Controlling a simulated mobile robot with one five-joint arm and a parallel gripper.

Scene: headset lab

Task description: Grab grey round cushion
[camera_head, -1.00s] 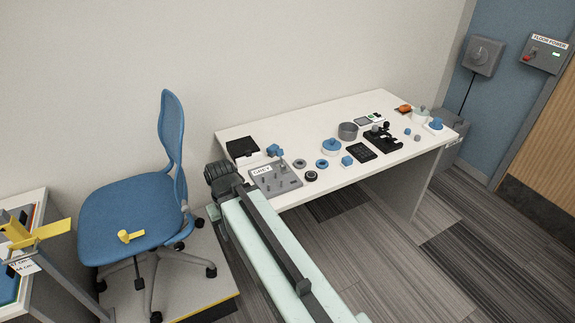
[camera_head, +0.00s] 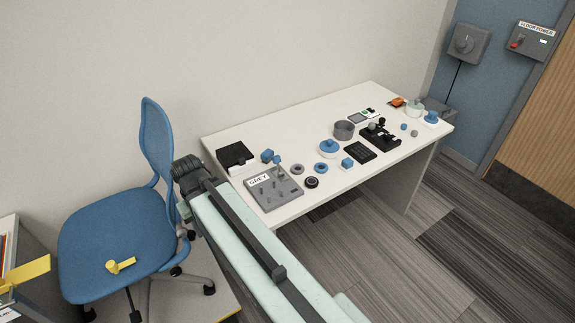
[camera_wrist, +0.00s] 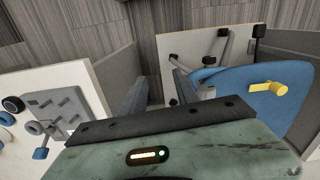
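A grey round cushion, a small grey ring (camera_head: 297,169), lies flat on the white table (camera_head: 275,135) in the head view, just right of the grey peg board (camera_head: 272,188). In the wrist view a grey ring (camera_wrist: 34,128) lies beside the peg board at the far left. My gripper (camera_head: 190,174) is at the dark end of my arm, left of the table's near left corner and apart from the cushion. I see nothing held.
A blue chair (camera_head: 115,243) stands left of my arm. A black box (camera_head: 236,157) is behind the peg board. The table's back middle is clear.

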